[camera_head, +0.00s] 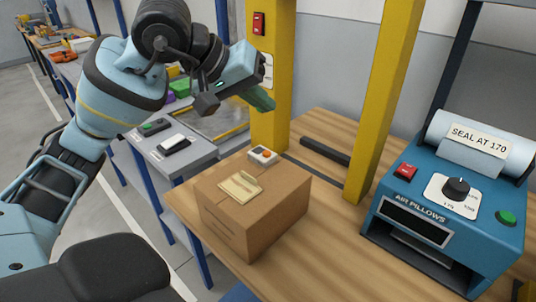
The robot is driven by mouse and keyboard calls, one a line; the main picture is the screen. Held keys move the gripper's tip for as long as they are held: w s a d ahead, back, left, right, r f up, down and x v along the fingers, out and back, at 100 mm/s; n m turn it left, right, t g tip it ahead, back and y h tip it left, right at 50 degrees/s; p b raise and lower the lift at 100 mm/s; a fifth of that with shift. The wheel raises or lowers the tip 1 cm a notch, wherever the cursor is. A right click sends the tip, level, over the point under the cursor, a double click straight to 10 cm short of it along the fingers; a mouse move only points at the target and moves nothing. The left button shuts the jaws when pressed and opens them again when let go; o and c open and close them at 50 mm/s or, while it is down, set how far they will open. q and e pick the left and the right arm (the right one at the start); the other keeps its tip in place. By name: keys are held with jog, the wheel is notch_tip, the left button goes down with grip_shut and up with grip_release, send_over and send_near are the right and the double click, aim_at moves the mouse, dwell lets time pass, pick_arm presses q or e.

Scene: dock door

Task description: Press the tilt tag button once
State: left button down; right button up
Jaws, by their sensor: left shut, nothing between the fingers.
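A cardboard box (245,213) stands on the wooden table. On its top, near the back edge, sits a small white tag (256,161) with an orange-red button (266,154). My left gripper (264,102) comes in from the upper left. It is shut and empty, and in the picture its greenish tip shows above the tag, apart from it. The button is in plain view, with nothing covering it. My right gripper is not in view.
A beige label piece (240,187) lies on the box. Yellow posts (383,95) rise behind. A blue air pillow machine (452,215) stands at right with a red switch, a dial and a green button. A grey bench (178,152) holds small devices at left.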

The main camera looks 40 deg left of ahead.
pick_arm(q)
jog(key=b, duration=0.5)
send_over(267, 153)
jog(key=f, duration=0.6)
jog(key=shift+s+a+f, duration=0.3)
jog(key=shift+s+f, duration=0.05)
jog(key=shift+s, duration=0.05)
jog(key=shift+f+b, duration=0.35)
dwell(0.5)
jog(key=shift+f, duration=0.15)
jog(key=shift+f+b, duration=0.25)
jog(key=shift+b, duration=0.05)
